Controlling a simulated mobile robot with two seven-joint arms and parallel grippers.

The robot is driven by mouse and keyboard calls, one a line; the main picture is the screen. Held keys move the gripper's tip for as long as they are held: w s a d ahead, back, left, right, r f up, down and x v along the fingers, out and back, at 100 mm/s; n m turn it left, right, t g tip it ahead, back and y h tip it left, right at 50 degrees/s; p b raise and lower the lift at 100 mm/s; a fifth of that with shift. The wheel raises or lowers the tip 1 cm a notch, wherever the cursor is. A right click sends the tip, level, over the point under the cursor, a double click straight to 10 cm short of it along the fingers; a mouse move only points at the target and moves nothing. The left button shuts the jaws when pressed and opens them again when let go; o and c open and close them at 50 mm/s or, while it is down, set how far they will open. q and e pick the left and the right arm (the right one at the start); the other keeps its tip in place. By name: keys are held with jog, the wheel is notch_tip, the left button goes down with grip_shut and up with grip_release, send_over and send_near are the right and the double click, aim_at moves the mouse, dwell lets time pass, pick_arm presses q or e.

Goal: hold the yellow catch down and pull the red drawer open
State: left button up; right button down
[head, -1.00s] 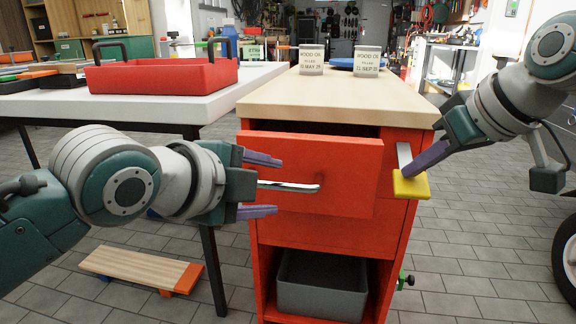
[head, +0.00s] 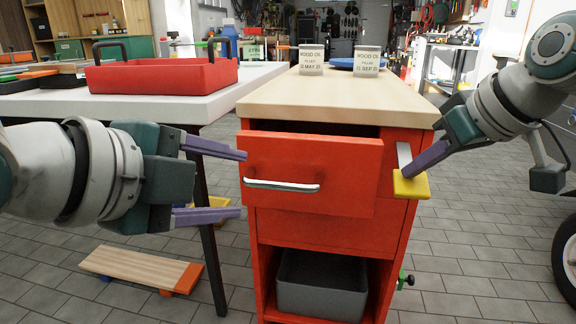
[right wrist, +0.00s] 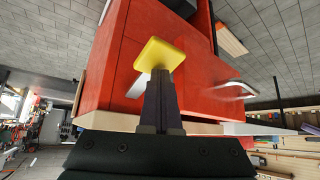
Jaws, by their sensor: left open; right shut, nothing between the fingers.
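The red drawer (head: 340,175) stands part-way out of the red cabinet (head: 320,232), with a dark gap above its front. Its silver handle (head: 282,186) is fully in view and free. My left gripper (head: 226,183) is open, its purple fingers to the left of the handle with nothing between them. The yellow catch (head: 411,186) is on a metal lever at the cabinet's right side. My right gripper (head: 408,174) is shut and empty, its fingertips against the catch. In the right wrist view the catch (right wrist: 160,55) is at the tips of the closed fingers (right wrist: 160,85).
A grey bin (head: 322,285) sits in the cabinet's lower opening. Two labelled containers (head: 312,60) stand on the wooden top. A white table with a red tray (head: 162,76) is at left. A low wooden board (head: 140,266) lies on the floor.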

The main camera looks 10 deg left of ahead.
notch_tip(320, 180, up, 8)
jog(key=p, duration=0.8)
jog(key=shift+f, duration=0.25)
